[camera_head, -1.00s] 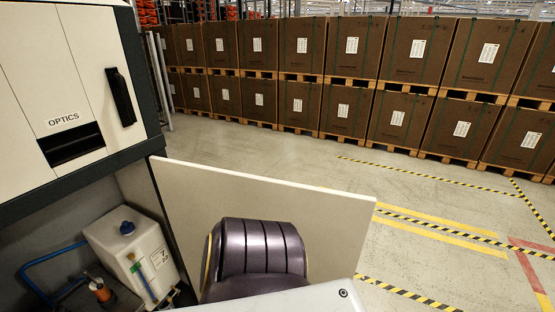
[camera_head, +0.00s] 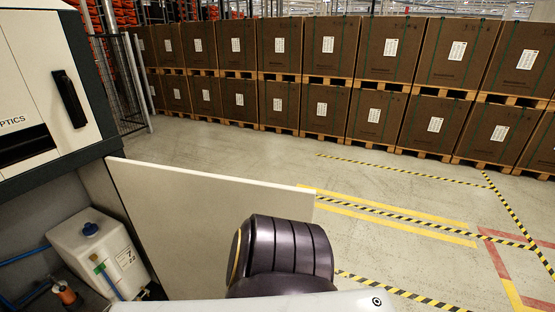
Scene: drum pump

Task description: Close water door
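The water door (camera_head: 195,225) is a flat pale panel hinged at the right edge of the machine's lower compartment. It stands wide open, reaching out to the right over the floor. Inside the open compartment is a white water tank (camera_head: 92,250) with a blue cap (camera_head: 90,228). A dark purple ribbed part of my arm is in front of the door's lower right part. I cannot tell if it touches the door. Neither gripper is in view.
The machine's upper cabinet (camera_head: 40,95) with a black handle (camera_head: 69,98) is at the left. A wire fence (camera_head: 125,80) stands behind it. Stacked brown boxes (camera_head: 300,80) on pallets line the back. Marked floor (camera_head: 400,220) on the right is free.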

